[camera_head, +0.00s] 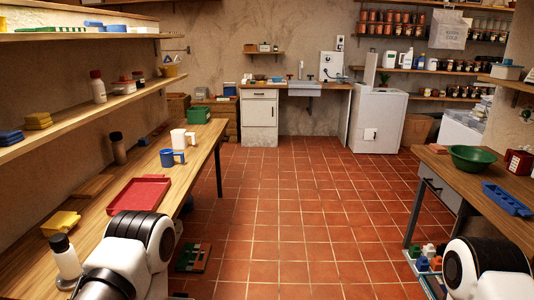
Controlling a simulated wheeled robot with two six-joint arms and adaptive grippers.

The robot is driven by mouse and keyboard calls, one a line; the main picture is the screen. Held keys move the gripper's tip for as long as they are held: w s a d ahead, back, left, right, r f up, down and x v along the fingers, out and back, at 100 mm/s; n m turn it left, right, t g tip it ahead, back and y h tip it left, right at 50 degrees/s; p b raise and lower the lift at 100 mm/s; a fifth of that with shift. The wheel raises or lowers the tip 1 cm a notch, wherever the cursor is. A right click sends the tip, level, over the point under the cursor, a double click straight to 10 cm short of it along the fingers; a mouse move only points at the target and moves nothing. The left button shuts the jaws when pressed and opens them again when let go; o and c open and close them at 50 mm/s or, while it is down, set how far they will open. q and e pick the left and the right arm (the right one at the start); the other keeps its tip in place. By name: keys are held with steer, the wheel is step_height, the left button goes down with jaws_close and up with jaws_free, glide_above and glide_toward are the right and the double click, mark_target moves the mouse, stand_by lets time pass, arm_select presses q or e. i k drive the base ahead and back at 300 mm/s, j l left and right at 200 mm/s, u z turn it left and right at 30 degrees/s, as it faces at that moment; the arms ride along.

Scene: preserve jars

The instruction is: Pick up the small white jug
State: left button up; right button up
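A small white jug-like vessel (178,138) stands upright on the left wooden table, toward its far end. A blue mug (167,158) stands just in front of it, slightly to the left. A green box (198,115) is behind it. Parts of my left arm show at the bottom left and parts of my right arm at the bottom right. Neither gripper's fingers show. Both arms are well short of the white vessel.
A red tray (139,194) lies on the left table (92,219), with a white bottle (65,257) and a yellow block (60,223) nearer. A green bowl (473,158) and a blue tray (506,199) are on the right table. The tiled floor (290,215) between is clear.

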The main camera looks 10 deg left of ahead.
mark_target(179, 138)
steer(key=i, duration=1)
steer(key=i+u, duration=0.1)
steer(key=i, duration=0.9)
steer(key=i+l, duration=0.15)
steer(key=i, duration=0.85)
steer(key=j+u, duration=0.05)
